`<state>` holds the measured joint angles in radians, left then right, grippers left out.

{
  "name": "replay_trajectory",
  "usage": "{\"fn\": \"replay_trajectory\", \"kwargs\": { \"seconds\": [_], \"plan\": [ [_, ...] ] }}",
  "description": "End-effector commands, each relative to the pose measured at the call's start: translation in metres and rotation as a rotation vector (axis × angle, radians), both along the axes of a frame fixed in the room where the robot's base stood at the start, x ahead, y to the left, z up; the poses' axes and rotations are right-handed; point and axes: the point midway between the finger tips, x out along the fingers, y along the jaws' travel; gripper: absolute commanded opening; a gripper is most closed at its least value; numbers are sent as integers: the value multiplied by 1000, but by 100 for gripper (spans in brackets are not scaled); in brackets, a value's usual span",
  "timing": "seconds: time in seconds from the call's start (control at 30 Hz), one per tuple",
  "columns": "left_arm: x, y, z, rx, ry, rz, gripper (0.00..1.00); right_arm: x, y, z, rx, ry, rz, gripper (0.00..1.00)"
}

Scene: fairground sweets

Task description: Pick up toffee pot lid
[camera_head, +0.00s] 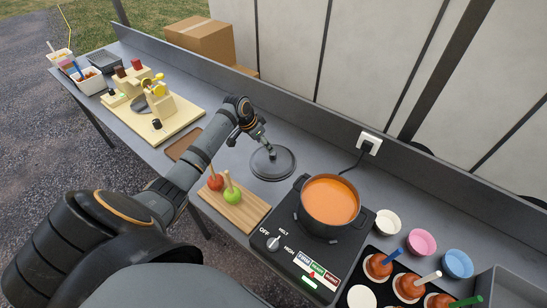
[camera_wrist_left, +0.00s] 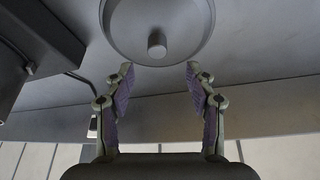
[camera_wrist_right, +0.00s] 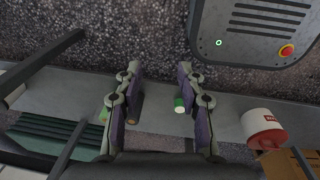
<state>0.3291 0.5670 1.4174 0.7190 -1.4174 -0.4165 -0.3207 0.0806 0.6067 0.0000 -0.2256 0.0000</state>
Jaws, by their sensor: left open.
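The toffee pot lid (camera_head: 272,165) is a dark grey disc with a small knob, lying flat on the counter left of the hotplate. In the left wrist view the lid (camera_wrist_left: 157,14) is at the top, its knob (camera_wrist_left: 157,45) just beyond my fingertips. My left gripper (camera_wrist_left: 160,72) is open and empty, its fingers apart in line with the knob; in the head view my left gripper (camera_head: 262,140) is close above the lid. The toffee pot (camera_head: 331,201) is uncovered and full of orange toffee. My right gripper (camera_wrist_right: 159,70) is open and empty, away from the lid.
The hotplate (camera_head: 300,245) carries the pot right of the lid. A wooden board (camera_head: 240,208) with red and green apples on sticks is in front of it. A socket (camera_head: 369,140) with a cable is on the back wall. A wooden stand (camera_head: 160,120) is to the left.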

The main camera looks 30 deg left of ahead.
Motion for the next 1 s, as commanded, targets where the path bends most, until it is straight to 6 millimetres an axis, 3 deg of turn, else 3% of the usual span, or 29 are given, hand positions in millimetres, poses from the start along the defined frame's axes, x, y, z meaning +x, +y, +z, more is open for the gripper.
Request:
{"fn": "replay_trajectory", "kwargs": {
  "seconds": [0.13, 0.3, 0.4, 0.5, 0.63, 0.77, 0.9, 1.0],
  "plan": [
    [8, -4, -17, -3, -1, 1, 56, 3, 0, 5, 0, -6, 0, 39],
    [9, -4, -22, 0, -1, 0, 56, 37, 1, 9, 1, -59, 3, 39],
    [11, -9, -31, -4, 2, 0, 56, 47, 1, 20, 1, -73, 3, 39],
    [13, -15, -49, -4, 4, 1, 56, 43, 1, 29, 1, -67, 2, 39],
    [20, -15, -66, -1, -1, 2, 56, 26, 1, 24, 1, -42, 1, 39],
    [22, -16, -71, 0, 0, -1, 56, 14, 0, 23, 1, -22, 1, 39],
    [22, -16, -71, 1, 0, -1, 56, 17, 0, 23, 1, -27, 1, 39],
    [22, -16, -71, 1, 0, -1, 43, 23, 1, 23, 1, -36, 2, 39]
  ]
}}
